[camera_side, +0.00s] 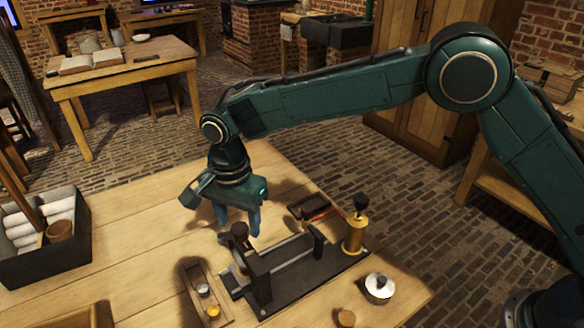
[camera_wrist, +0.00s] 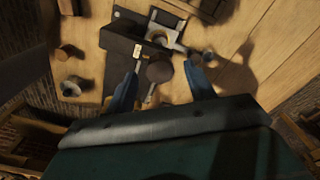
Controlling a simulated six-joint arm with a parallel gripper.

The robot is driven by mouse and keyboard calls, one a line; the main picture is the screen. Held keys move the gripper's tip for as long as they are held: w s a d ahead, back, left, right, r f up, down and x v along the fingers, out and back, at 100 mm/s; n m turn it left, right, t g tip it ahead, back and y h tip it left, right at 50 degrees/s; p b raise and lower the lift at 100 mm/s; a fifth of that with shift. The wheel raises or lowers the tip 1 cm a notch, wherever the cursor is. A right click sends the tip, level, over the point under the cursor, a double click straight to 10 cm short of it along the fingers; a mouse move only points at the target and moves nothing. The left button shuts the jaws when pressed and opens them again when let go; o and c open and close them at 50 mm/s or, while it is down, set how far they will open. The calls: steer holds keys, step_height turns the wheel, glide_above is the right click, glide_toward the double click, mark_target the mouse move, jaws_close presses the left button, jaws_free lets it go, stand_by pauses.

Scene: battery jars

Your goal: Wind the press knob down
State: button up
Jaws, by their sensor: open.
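The press knob (camera_side: 239,231) is a dark round knob on top of the press at the left end of a black base plate (camera_side: 322,268). In the wrist view the knob (camera_wrist: 160,72) shows between the two blue fingers, with a visible gap on either side. My gripper (camera_side: 238,232) points down at the knob and is open. Its fingertips also show in the wrist view (camera_wrist: 162,66). From these views I cannot tell exactly how far the fingertips reach down beside the knob. The press parts under it are partly hidden.
A brass cylinder with a black top (camera_side: 355,235) stands at the plate's right end. A lidded metal jar (camera_side: 379,288) and a small wooden knob (camera_side: 346,318) are in front. A narrow tray (camera_side: 190,282) with small pieces lies left. A dark box (camera_side: 45,262) holds white rolls.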

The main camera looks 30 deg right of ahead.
mark_target(242, 227)
step_height(242, 227, up, 13)
stand_by(0.6)
steer(key=s+d+r+n+t, duration=0.1)
steer(key=s+d+r+n, duration=0.2)
steer(key=d, duration=0.4)
steer(key=s+d+r+t, duration=0.1)
steer(key=s+d+r, duration=0.3)
steer(key=d, duration=0.3)
steer(key=s+d+r+n+t, duration=0.1)
steer(key=s+d+r+n, duration=0.1)
steer(key=s+d+r, duration=0.3)
steer(key=s+d+f+n+t, duration=0.1)
steer(key=s+d+f+n, duration=0.2)
steer(key=s+d, duration=0.3)
steer(key=s+d+f+n+t, duration=0.1)
steer(key=s+d+f+n, duration=0.2)
steer(key=s+d, duration=0.4)
steer(key=s+f, duration=0.1)
steer(key=s, duration=0.3)
steer(key=shift+d+f+t, duration=0.25)
steer(key=shift+f+t, duration=0.05)
steer(key=shift+f, duration=0.05)
